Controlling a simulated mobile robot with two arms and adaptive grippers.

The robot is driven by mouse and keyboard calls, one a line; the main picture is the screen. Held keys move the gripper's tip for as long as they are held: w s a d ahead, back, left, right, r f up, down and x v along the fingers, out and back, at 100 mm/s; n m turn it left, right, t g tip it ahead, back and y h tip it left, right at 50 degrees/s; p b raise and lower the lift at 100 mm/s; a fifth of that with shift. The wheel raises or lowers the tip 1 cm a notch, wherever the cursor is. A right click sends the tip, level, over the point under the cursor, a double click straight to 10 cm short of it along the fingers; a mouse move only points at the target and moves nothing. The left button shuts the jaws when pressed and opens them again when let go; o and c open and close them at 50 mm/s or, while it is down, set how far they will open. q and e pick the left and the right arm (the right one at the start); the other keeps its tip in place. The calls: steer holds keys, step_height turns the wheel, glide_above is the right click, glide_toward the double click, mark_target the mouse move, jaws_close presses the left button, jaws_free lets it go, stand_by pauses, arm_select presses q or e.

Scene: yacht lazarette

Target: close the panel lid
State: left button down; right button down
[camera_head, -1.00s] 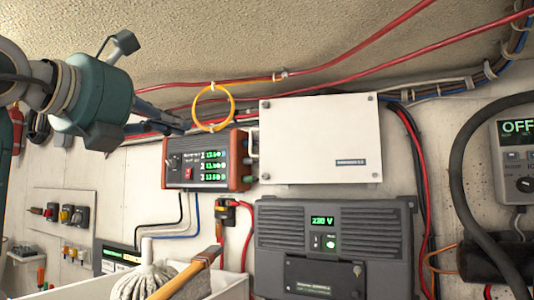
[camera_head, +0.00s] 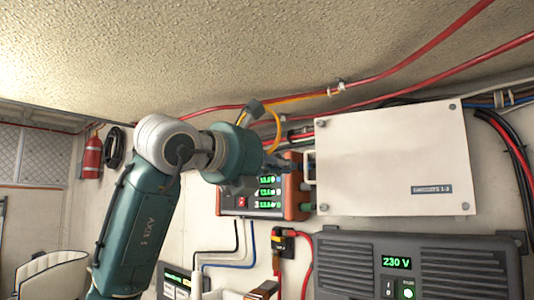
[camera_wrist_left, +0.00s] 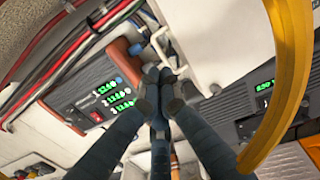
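The panel lid (camera_head: 392,160) is a large white rectangular plate with screws at its corners and a small label. It stands upright on the wall and faces me in the head view; I cannot tell if its edge is flush. A pale handle (camera_head: 309,168) sits at its left edge. My left gripper (camera_head: 298,163) reaches this handle from the left. In the left wrist view its dark fingers (camera_wrist_left: 164,82) come together beside the pale handle (camera_wrist_left: 160,44). I cannot tell whether the handle is between them. Part of the lid (camera_wrist_left: 210,40) shows there too. My right gripper is out of view.
A red-ended box with green readouts (camera_head: 266,194) sits behind and below my gripper. A yellow loop (camera_head: 276,130) hangs close by and crosses the left wrist view (camera_wrist_left: 290,75). A grey 230 V unit (camera_head: 440,265) is below the lid. Red cables (camera_head: 400,70) run above.

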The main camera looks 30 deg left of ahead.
arm_select(q)
steer(key=shift+w+d+r+p, duration=0.15)
steer(key=shift+w+p, duration=0.6)
steer(key=shift+w, duration=1.3)
steer(key=shift+w, duration=0.1)
